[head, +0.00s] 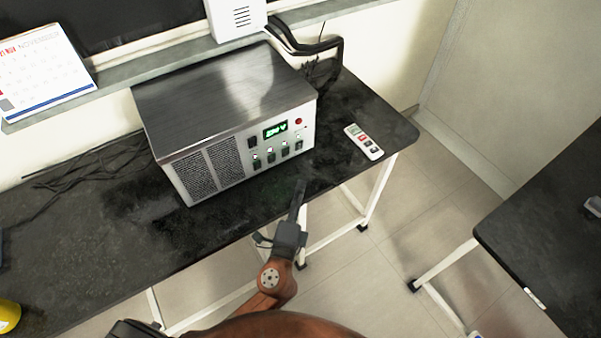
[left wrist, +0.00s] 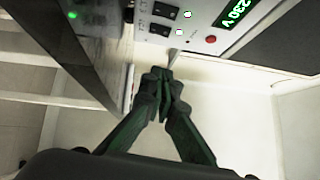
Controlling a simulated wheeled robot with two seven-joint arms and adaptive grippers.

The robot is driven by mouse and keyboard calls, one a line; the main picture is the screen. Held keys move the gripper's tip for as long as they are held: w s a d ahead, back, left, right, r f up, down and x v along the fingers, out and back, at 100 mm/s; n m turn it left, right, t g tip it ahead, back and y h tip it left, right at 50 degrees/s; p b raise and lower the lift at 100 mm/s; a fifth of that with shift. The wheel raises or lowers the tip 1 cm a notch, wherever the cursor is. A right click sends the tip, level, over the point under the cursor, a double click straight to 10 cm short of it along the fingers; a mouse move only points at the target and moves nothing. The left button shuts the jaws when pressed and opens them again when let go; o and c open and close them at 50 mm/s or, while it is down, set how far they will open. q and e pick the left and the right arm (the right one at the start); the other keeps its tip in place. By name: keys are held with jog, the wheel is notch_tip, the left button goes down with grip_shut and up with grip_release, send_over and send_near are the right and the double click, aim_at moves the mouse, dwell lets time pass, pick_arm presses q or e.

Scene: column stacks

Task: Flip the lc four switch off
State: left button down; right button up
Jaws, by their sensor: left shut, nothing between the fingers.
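The metal power box (head: 235,103) stands on the black table. Its front panel carries a green lit display (head: 275,129), a red button (head: 298,121) and a row of dark switches; the rightmost switch (head: 299,146) is at the panel's right end. Small lights show above the switches. Labels are too small to read, so I cannot tell which is lc four. My left gripper (head: 302,183) is shut and empty, in front of and below the right end of the panel. In the left wrist view, its closed fingertips (left wrist: 162,74) are near two switches (left wrist: 160,29), apparently not touching them.
A white remote (head: 363,141) lies on the table (head: 60,235) right of the box. Black cables lie to the left. A calendar (head: 42,70) and a white speaker-like unit (head: 236,18) stand on the ledge behind. Another dark table (head: 555,235) is at the right.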

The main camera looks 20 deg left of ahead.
pick_arm(q)
jog(key=b, duration=0.1)
send_near(303, 143)
jog(key=w+d, duration=0.2)
jog(key=w, duration=0.1)
jog(key=shift+d+f, duration=0.1)
jog(key=shift+d, duration=0.2)
jog(key=w+a, duration=0.2)
jog(key=shift+w+a+b, duration=0.15)
jog(key=shift+a+b, duration=0.15)
jog(key=shift+w+a+r, duration=0.25)
jog(key=shift+a, duration=0.05)
pick_arm(e)
jog(key=w, duration=0.2)
jog(key=w+r, duration=0.1)
jog(key=w, duration=0.1)
jog(key=shift+a+r, duration=0.15)
jog(key=shift+a, duration=0.05)
